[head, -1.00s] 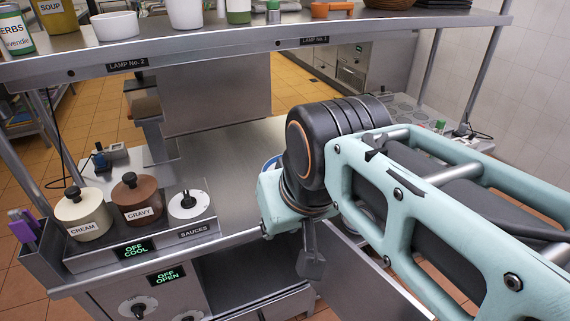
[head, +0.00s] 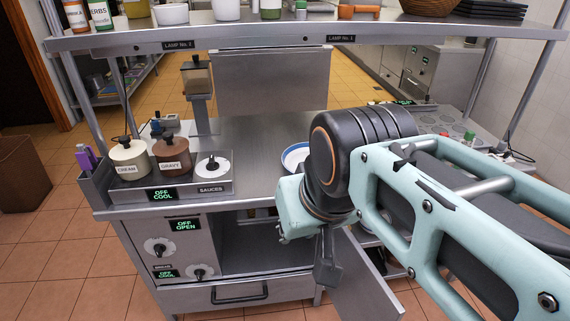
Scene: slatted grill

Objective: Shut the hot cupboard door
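The hot cupboard stands under the steel counter, its dark inside (head: 262,246) showing. Its grey door (head: 366,288) stands open at the right side of the opening, angled out toward me. A green display (head: 185,224) on the cupboard's front reads OFF OPEN. My gripper (head: 327,272) points down just in front of the opening, left of the door and overlapping its edge in the picture. I cannot tell whether it touches the door. The fingers show as one dark shape, so their opening is unclear. My arm hides part of the door's upper edge.
The counter (head: 240,150) holds a sauce unit (head: 215,187) with cream and gravy pots at left, and a blue-rimmed plate (head: 296,158) partly behind my arm. A loaded shelf (head: 300,30) spans above. A drawer with a handle (head: 240,293) is below. Tiled floor is open at left.

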